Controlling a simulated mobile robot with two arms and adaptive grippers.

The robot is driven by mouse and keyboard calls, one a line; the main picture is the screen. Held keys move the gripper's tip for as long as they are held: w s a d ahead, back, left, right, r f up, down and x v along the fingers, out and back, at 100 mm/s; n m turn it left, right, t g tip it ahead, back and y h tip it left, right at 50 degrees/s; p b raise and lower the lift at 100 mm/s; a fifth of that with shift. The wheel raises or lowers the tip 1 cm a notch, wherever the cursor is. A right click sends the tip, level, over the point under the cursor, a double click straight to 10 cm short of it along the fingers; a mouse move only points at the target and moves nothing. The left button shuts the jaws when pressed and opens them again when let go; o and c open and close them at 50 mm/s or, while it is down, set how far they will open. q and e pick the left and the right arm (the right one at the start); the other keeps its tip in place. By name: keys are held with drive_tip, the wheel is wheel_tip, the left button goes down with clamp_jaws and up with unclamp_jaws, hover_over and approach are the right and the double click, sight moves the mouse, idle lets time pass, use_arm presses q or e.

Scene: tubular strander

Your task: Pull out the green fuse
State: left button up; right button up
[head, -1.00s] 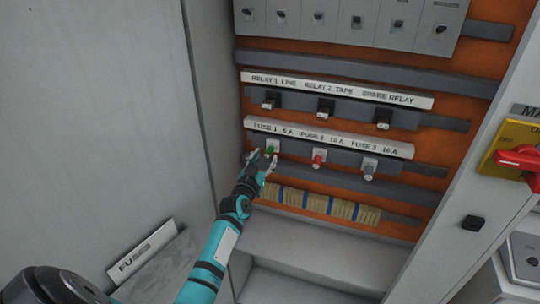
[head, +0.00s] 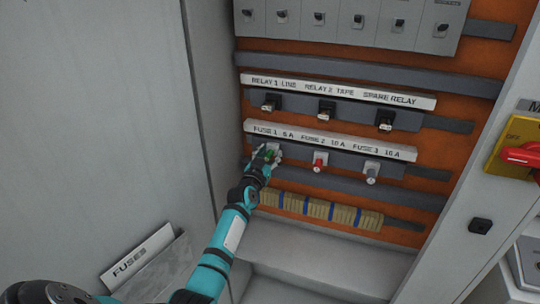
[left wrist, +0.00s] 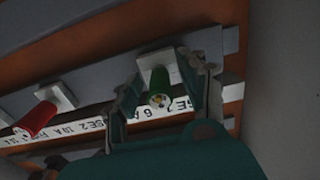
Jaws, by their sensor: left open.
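The green fuse (head: 270,154) sits in its white holder at the left of the fuse row, under the label FUSE 1 6 A. In the left wrist view the green fuse (left wrist: 160,88) points toward the camera from its white base. My left gripper (head: 266,160) is at the fuse in the head view. In the left wrist view its fingers (left wrist: 165,85) stand open on both sides of the fuse, with visible gaps; contact does not show. The right gripper is not in view.
The red fuse (head: 320,162) and the grey fuse (head: 371,171) sit to the right in the same row. Relays (head: 327,110) are above, a terminal strip (head: 320,208) below. The cabinet's left wall (head: 215,90) is close to my arm. A red switch handle (head: 521,154) is at the right.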

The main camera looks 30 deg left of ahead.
sight(267, 159)
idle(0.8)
use_arm(q)
drive_tip(key=shift+c, duration=0.2)
clamp_jaws()
drive_tip(key=shift+s, duration=0.1)
drive_tip(key=shift+p+v, duration=1.5)
drive_tip(key=shift+v, duration=0.25)
drive_tip(key=shift+p+v, duration=0.65)
drive_tip(key=shift+v, duration=0.35)
drive_tip(key=shift+s, duration=0.2)
drive_tip(key=shift+d, duration=0.1)
